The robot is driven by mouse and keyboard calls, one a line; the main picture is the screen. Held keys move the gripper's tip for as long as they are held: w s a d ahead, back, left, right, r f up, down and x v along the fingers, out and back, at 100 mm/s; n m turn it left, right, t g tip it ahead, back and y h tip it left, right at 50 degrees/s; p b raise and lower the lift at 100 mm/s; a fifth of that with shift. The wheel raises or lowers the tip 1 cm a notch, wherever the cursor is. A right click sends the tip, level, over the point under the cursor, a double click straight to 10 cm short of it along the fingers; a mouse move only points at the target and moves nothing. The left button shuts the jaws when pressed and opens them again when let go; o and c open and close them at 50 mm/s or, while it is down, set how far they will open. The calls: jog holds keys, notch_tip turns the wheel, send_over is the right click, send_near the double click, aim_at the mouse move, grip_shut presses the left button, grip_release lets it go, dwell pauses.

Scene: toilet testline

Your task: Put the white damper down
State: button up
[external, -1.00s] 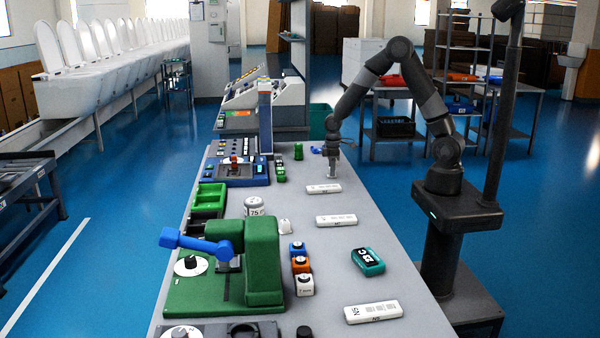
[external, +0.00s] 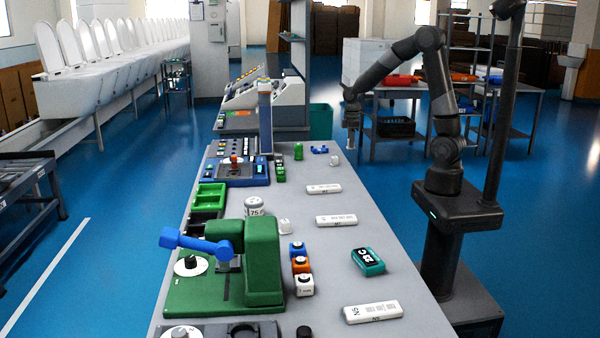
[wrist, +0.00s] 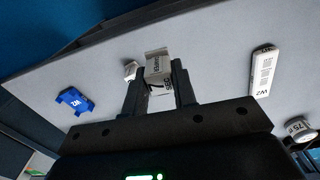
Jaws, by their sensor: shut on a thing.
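The white damper (wrist: 158,72), a small white block with dark lettering on its side, is between the two fingers of my gripper (wrist: 161,92) in the wrist view. The fingers are shut on it from both sides. In the external view my gripper (external: 350,143) points down, raised, at the far right edge of the grey table (external: 340,270). The damper is too small to make out clearly there. In the wrist view the table top (wrist: 215,55) shows beyond the damper.
A small white piece (external: 334,160) and a blue part (external: 319,149) lie on the table near my gripper. A white labelled bar (external: 323,188) lies nearer the camera. A green block (external: 298,151) stands further left. Bare table lies between these things.

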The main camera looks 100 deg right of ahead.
jog(key=shift+w+r, duration=0.15)
jog(key=shift+w, duration=0.15)
jog(key=w+a+r+n, duration=0.2)
jog(key=w+a, duration=0.2)
jog(key=w, duration=0.5)
jog(key=w+a+r+n, duration=0.15)
jog(key=w+a, duration=0.25)
jog(key=w, duration=0.5)
jog(key=w+a+r+n, duration=0.1)
jog(key=w+a+n, duration=0.2)
jog(key=w, duration=0.6)
jog(key=n, duration=0.3)
send_over(254, 200)
jog(key=f, duration=0.4)
jog(key=shift+d+f, duration=0.3)
jog(key=shift+f, duration=0.05)
jog(key=shift+a+f, duration=0.3)
jog(key=shift+f, duration=1.85)
